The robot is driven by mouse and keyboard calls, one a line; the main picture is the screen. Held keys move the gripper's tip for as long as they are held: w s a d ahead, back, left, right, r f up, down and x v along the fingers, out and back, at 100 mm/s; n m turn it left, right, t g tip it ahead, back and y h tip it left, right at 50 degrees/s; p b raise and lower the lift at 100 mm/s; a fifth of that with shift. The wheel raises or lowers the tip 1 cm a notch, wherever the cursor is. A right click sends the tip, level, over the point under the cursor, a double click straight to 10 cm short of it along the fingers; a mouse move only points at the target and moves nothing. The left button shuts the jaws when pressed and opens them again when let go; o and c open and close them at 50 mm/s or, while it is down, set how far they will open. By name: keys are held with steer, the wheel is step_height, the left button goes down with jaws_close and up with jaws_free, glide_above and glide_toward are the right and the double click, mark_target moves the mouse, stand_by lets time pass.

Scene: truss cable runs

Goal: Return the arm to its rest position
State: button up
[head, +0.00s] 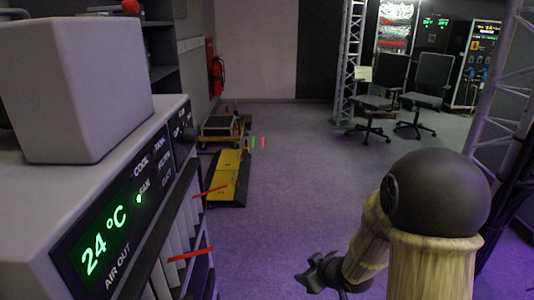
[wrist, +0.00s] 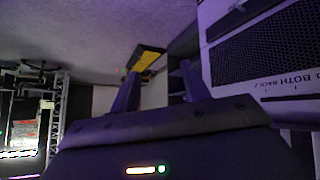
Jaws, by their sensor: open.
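My arm shows at the lower right of the head view, with wood-patterned links and a dark round joint. It is bent. My gripper (head: 312,272) is the small dark shape at its end, low over the purple-grey floor and to the right of the white rack unit. In the wrist view, my gripper (wrist: 160,72) has its two dark fingers spread apart with nothing between them. The wrist picture is upside down or strongly rolled.
The white unit (head: 50,240) with a green "24 °C" display stands close on the left, and red strips stick out of it. A yellow-black ramp (head: 229,178) lies beyond it. Two chairs (head: 377,105) and a metal truss (head: 352,50) stand at the back. The middle floor is clear.

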steer(key=s+d+r+m+g+h, duration=0.2)
steer(key=s+m+g, duration=0.15)
steer(key=s, duration=0.35)
steer(key=s+d+r+m+g+h, duration=0.2)
steer(key=s+m, duration=0.2)
steer(key=s, duration=0.4)
steer(key=w+p+v, duration=0.2)
steer(key=p+v, duration=1.1)
steer(key=w+r+p+v, duration=0.1)
steer(key=w+p+v, duration=0.2)
steer(key=p+v, duration=1)
steer(key=shift+w+d+p, duration=0.25)
steer(key=shift+p, duration=0.3)
steer(key=shift+w, duration=0.1)
